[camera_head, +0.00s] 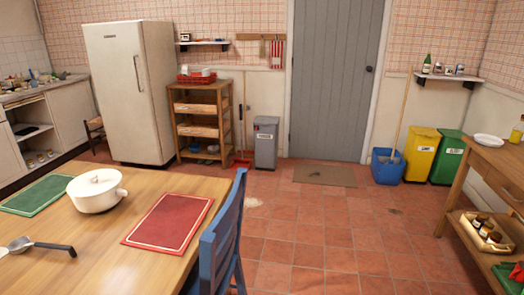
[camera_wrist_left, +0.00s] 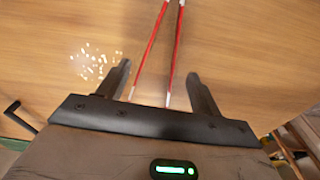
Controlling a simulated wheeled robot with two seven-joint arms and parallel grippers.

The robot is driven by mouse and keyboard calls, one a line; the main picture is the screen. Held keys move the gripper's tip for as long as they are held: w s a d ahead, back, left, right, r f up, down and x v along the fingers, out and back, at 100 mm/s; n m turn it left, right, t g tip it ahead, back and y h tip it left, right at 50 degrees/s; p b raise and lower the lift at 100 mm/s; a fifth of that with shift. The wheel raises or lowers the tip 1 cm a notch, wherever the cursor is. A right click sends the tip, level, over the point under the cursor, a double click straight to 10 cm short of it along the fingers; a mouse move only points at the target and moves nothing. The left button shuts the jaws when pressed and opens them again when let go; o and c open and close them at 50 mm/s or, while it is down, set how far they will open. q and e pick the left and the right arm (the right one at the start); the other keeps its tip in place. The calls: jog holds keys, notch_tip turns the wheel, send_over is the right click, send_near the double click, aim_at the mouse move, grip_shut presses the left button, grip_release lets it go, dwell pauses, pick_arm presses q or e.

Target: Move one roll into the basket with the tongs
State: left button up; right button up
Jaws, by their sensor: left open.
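In the left wrist view my left gripper (camera_wrist_left: 161,80) is open above a wooden surface (camera_wrist_left: 225,45). Two thin red bars with pale ends, which look like the tongs (camera_wrist_left: 151,47), run up the picture between its two fingers, apart from both. The far end of the tongs is cut off by the picture edge. In the head view a red basket (camera_head: 197,78) with pale things in it stands on the wooden shelf unit by the fridge. I cannot make out any roll for sure. Neither gripper shows in the head view.
White crumbs (camera_wrist_left: 90,60) lie left of the gripper. In the head view a dining table (camera_head: 95,255) with a white pot (camera_head: 96,190) and a blue chair (camera_head: 222,240) stand at lower left. A wooden side table (camera_head: 492,155) is at right.

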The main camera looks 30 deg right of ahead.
pick_arm(q)
notch_tip(320, 180, down, 4)
jog(key=b, duration=0.3)
jog(key=shift+w+a, duration=0.1)
jog(key=shift+w, duration=0.05)
jog(key=shift+f+b, duration=0.4)
jog(key=shift+b, duration=0.05)
jog(key=shift+f, duration=0.1)
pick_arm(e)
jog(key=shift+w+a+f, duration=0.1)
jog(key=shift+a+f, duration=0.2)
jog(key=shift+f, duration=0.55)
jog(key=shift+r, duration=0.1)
pick_arm(q)
jog(key=c, duration=0.7)
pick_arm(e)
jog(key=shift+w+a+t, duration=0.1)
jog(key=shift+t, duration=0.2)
